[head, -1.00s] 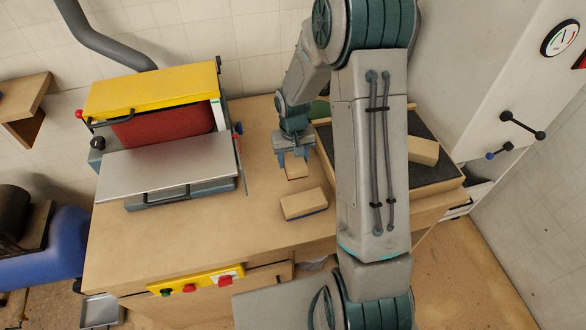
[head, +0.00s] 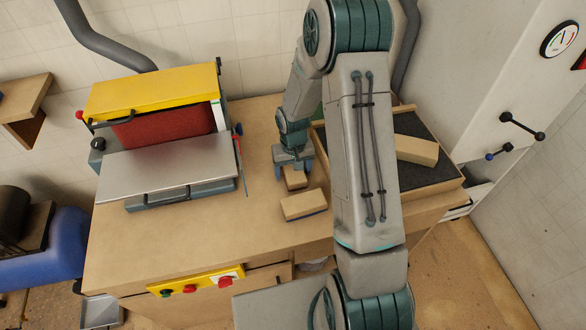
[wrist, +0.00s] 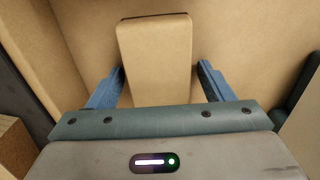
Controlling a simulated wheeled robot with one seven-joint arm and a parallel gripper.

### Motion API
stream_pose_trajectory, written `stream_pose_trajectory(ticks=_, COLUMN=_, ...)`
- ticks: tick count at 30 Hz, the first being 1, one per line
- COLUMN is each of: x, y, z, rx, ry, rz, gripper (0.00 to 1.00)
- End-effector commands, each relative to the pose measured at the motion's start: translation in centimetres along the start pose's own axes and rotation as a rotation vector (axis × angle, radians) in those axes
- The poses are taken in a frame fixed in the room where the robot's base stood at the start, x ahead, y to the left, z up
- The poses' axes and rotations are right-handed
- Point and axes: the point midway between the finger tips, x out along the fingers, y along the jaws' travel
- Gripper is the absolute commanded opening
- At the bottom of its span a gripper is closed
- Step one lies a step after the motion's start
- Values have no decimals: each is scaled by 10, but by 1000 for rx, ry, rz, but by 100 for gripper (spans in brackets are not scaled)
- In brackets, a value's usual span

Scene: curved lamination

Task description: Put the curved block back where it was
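In the wrist view the block (wrist: 155,60) lies lengthwise between the two blue fingers of my gripper (wrist: 160,68). The fingers are open on either side of it, with a gap visible at the right finger; contact at the left is unclear. A third tan block (head: 417,150) lies tilted in the picture on the dark tray (head: 436,173). I cannot clearly tell which block is curved.
A sander (head: 155,110) with a yellow top, red belt and metal plate (head: 167,168) stands on the bench at left. My arm hides part of the tray. The bench (head: 250,235) is clear in front of the blocks. A grey machine (head: 490,80) stands at right.

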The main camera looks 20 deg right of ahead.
Motion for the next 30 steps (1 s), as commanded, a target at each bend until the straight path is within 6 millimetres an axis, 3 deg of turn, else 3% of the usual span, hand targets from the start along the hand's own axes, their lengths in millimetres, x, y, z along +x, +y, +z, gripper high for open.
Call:
stream_pose_trajectory(ticks=11, x=-11, y=0, z=-1, rx=1, ry=3, rz=0, gripper=74)
stream_pose_trajectory(ticks=24, x=-92, y=0, z=-1, rx=0, ry=6, rz=1, gripper=74)
stream_pose_trajectory(ticks=30, x=-116, y=0, z=0, rx=0, ry=2, rz=0, gripper=74)
